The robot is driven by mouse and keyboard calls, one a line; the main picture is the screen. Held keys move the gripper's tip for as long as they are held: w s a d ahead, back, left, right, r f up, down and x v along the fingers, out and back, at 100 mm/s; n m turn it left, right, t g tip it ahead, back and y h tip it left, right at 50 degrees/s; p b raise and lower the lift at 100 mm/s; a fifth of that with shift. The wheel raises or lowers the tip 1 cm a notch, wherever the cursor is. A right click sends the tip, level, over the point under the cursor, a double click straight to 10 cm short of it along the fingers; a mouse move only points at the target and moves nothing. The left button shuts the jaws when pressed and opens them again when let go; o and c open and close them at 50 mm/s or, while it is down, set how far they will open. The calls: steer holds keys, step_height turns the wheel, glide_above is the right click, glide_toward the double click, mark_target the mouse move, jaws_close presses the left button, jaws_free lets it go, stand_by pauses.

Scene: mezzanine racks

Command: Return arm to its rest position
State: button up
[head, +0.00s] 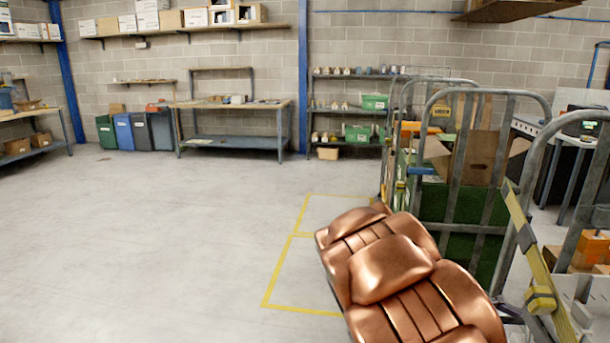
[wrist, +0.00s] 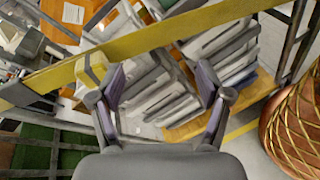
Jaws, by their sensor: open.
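My gripper (wrist: 160,78) shows in the wrist view with its two dark fingers spread wide apart. Nothing is held between them. Behind the fingers are several grey and white stacked pieces (wrist: 165,95) inside a metal cage trolley. A yellow strap (wrist: 190,27) runs across the view above the fingers, with a yellow buckle (wrist: 92,66) by the left finger. How far the left finger is from the buckle, or whether they touch, I cannot tell. I cannot clearly make out my gripper in the head view.
A copper-coloured padded shape (head: 395,270) fills the head view's lower right. Beside it stand cage trolleys (head: 478,150), one with a yellow strap (head: 530,245). The open concrete floor (head: 150,240) is clear on the left. A workbench (head: 235,143) and bins stand along the back wall.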

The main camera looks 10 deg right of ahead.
steer(key=s+a+f+m+t+y+p, duration=0.1)
steer(key=s+a+y, duration=0.5)
steer(key=a, duration=0.6)
steer(key=s+a+f+m+t+y+p, duration=0.1)
steer(key=s+a+m+t+y, duration=0.3)
steer(key=s+a, duration=0.6)
steer(key=shift+a+f+m+y, duration=0.5)
steer(key=shift+a+m+y, duration=0.1)
steer(key=shift+a+y, duration=0.7)
steer(key=shift+s+d, duration=0.1)
